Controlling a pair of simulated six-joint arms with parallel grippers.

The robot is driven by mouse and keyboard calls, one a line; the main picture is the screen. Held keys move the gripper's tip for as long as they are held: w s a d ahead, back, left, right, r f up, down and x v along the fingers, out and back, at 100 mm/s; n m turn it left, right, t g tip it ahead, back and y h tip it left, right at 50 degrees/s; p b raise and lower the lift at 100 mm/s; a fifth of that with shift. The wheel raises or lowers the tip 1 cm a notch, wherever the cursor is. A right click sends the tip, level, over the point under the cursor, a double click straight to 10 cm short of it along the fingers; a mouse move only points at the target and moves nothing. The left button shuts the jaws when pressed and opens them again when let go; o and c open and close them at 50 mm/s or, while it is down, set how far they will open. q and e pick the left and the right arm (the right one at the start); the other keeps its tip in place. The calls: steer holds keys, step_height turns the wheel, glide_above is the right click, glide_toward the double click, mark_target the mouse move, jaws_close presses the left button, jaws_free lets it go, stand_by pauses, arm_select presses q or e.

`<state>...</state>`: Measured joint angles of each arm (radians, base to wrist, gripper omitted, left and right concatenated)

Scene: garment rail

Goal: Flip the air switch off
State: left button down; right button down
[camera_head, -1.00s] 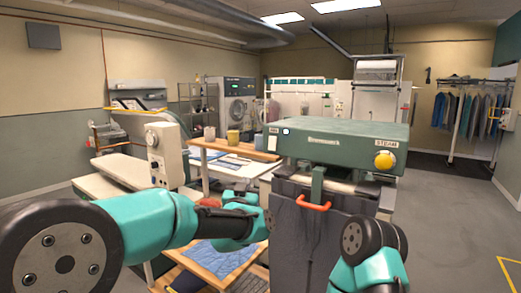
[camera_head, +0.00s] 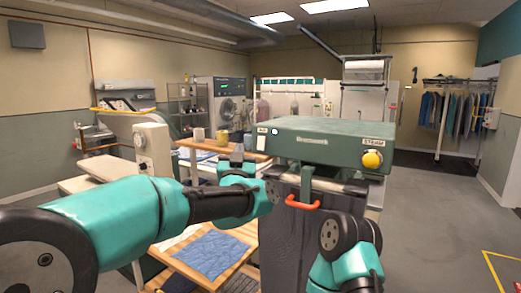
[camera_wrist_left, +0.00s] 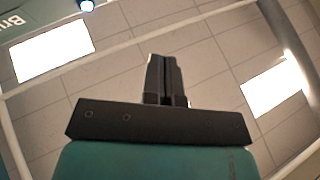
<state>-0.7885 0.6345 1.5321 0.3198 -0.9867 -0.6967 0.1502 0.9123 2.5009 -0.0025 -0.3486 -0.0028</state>
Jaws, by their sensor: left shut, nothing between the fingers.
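The air switch (camera_head: 275,131) is a small round white-and-blue knob on the front left of the green press head (camera_head: 320,142). A small pale label sits left of it. It also shows at the top edge of the left wrist view (camera_wrist_left: 87,5). My left gripper (camera_head: 238,149) points upward, below and left of the switch and apart from it. In the left wrist view its dark fingers (camera_wrist_left: 165,62) are together with nothing between them. My right arm shows at the lower right, but its gripper is not visible.
A yellow knob (camera_head: 372,160) by the STEAM label and an orange handle (camera_head: 303,203) are on the press front. A wooden shelf (camera_head: 222,150) with cups stands behind my left gripper. Open floor is at right.

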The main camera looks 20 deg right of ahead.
mark_target(258, 140)
arm_select(q)
steer(key=shift+w+d+f, duration=0.2)
steer(key=shift+w+d, duration=0.7)
steer(key=shift+d, duration=0.1)
steer(key=shift+w+d+f, duration=0.2)
steer(key=shift+w+d, duration=0.7)
steer(key=shift+d, duration=0.15)
steer(key=shift+w+d+f, duration=0.2)
steer(key=shift+w+d, duration=0.7)
steer(key=shift+d, duration=0.1)
steer(key=shift+w+d, duration=0.25)
steer(key=shift+d, duration=0.05)
steer(key=shift+w+d+f, duration=0.1)
steer(key=shift+w+d, duration=0.1)
steer(key=shift+d, duration=0.05)
stand_by(0.6)
steer(key=shift+a, duration=0.1)
steer(key=shift+s+a, duration=0.5)
stand_by(0.5)
steer(key=s+a, duration=0.1)
steer(key=a, duration=0.1)
steer(key=s+a+r, duration=0.1)
steer(key=s, duration=0.1)
steer(key=shift+s+a, duration=0.1)
steer(key=shift+a, duration=0.25)
